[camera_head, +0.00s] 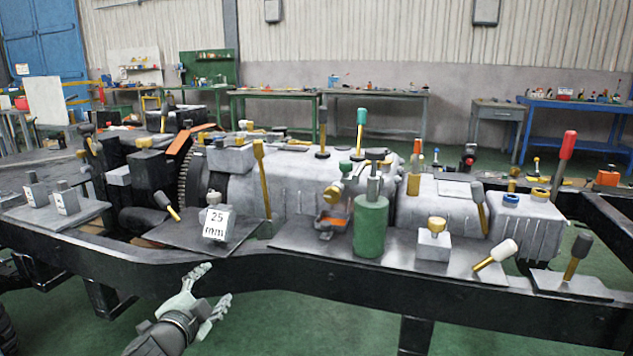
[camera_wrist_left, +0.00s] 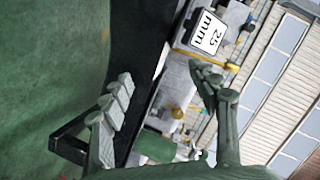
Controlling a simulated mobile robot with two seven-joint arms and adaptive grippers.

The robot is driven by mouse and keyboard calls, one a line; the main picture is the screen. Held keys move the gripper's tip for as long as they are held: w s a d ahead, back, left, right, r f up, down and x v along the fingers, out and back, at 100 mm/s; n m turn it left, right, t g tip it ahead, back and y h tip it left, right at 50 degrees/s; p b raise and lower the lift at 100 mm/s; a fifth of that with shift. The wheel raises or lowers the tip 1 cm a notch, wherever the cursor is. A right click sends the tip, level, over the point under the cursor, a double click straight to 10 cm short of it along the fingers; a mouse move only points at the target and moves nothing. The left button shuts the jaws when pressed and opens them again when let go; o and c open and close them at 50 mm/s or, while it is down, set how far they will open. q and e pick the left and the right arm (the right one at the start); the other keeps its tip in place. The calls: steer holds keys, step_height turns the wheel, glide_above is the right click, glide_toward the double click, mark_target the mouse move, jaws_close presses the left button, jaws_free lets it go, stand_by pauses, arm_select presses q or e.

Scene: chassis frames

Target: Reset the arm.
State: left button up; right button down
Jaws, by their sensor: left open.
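My left gripper (camera_head: 216,286) is in the lower middle of the head view, in front of the black chassis frame's near rail (camera_head: 330,274). Its grey fingers are spread apart and hold nothing. In the left wrist view the open fingers (camera_wrist_left: 162,88) reach in from the bottom, with the chassis and the green floor beyond them. A white block marked 25 mm (camera_head: 216,223) stands on a grey plate above and beyond the gripper; it also shows in the left wrist view (camera_wrist_left: 208,32). My right gripper is in neither view.
A green cylinder (camera_head: 370,226), a grey block with a yellow knob (camera_head: 433,243) and several levers stand along the chassis. Two small grey blocks stand on a plate (camera_head: 62,215) at the left. Workbenches line the back wall. Green floor (camera_head: 290,325) is clear in front.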

arm_select(q)
steer(key=s+a+f+n+g+y, duration=0.25)
steer(key=s+a+f, duration=0.4)
steer(key=f, duration=0.45)
steer(key=s+a+f+n+g+y, duration=0.1)
steer(key=s+a+f+n+g, duration=0.15)
steer(key=s+a+f, duration=0.5)
steer(key=s+a+f+n+g+y, duration=0.1)
steer(key=s+a+f+g, duration=0.35)
steer(key=s, duration=0.55)
steer(key=s+a+f+n+g+y, duration=0.2)
steer(key=s+a+f, duration=0.35)
steer(key=s, duration=0.35)
steer(key=s+d+f+n+h, duration=0.1)
steer(key=s+d+f+h, duration=0.1)
steer(key=d, duration=0.7)
steer(key=s+d+f+n+g+h, duration=0.1)
steer(key=d+f, duration=0.3)
steer(key=d, duration=0.6)
steer(key=shift+s+d+f+n+h, duration=0.2)
steer(key=shift+s+f+n+h, duration=0.15)
steer(key=shift+n+h, duration=0.15)
